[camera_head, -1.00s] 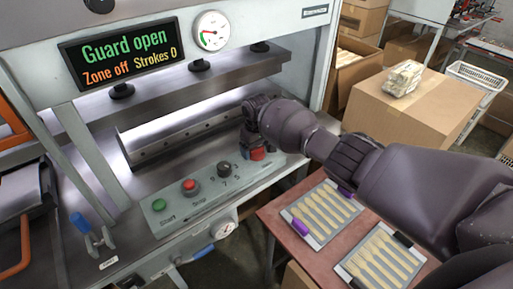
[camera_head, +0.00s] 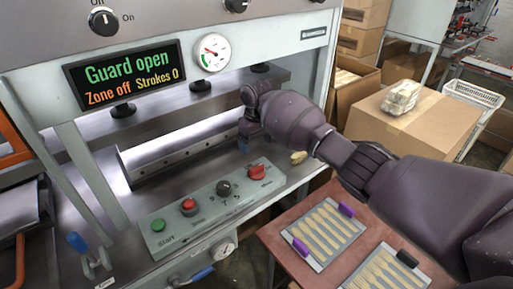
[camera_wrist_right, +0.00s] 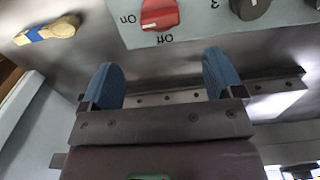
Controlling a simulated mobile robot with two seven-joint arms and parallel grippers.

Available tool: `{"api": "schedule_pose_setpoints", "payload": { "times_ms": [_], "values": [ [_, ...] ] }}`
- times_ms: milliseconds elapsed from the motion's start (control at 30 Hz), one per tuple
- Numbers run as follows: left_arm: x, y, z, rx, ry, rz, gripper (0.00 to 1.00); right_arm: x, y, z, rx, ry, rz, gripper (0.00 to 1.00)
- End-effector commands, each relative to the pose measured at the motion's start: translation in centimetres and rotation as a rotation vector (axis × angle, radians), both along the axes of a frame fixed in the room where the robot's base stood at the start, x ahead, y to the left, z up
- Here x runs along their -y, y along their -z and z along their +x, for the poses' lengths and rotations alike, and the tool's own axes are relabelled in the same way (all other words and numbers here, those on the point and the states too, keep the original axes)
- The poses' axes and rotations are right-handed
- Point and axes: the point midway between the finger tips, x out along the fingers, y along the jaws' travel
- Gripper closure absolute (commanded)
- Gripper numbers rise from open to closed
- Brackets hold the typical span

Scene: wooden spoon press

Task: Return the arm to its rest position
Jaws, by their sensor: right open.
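My right arm reaches in from the right in the head view. My right gripper (camera_head: 243,146) is above the press bed, behind the control panel (camera_head: 205,213), apart from its red rotary switch (camera_head: 262,172). In the right wrist view, its blue fingertips (camera_wrist_right: 163,78) are spread with nothing between them. The red switch also shows there (camera_wrist_right: 159,14), beyond the fingers near the top. My left gripper is not in view.
The display (camera_head: 125,82) reads "Guard open", "Zone off", "Strokes 0". A small wooden piece (camera_head: 298,157) lies on the press right of my gripper. Spoon trays (camera_head: 322,268) lie on the red table below my arm. A cardboard box (camera_head: 400,125) stands behind it.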

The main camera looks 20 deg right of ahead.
Motion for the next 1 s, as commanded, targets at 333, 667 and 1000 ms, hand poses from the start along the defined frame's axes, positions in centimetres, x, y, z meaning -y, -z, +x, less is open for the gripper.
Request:
{"api": "schedule_pose_setpoints", "payload": {
  "times_ms": [333, 667, 1000],
  "values": [
    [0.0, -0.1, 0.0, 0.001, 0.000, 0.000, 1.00, 0.0, 0.0, 0.0, 0.000, 0.000, 0.000, 0.13],
    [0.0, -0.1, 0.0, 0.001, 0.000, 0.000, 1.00, -1.4, -1.5, 3.5, 0.240, -0.040, 0.040, 0.13],
    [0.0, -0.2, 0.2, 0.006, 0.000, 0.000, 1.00, -6.5, -7.6, 6.9, 0.818, -0.170, 0.161, 0.13]
  ]
}}
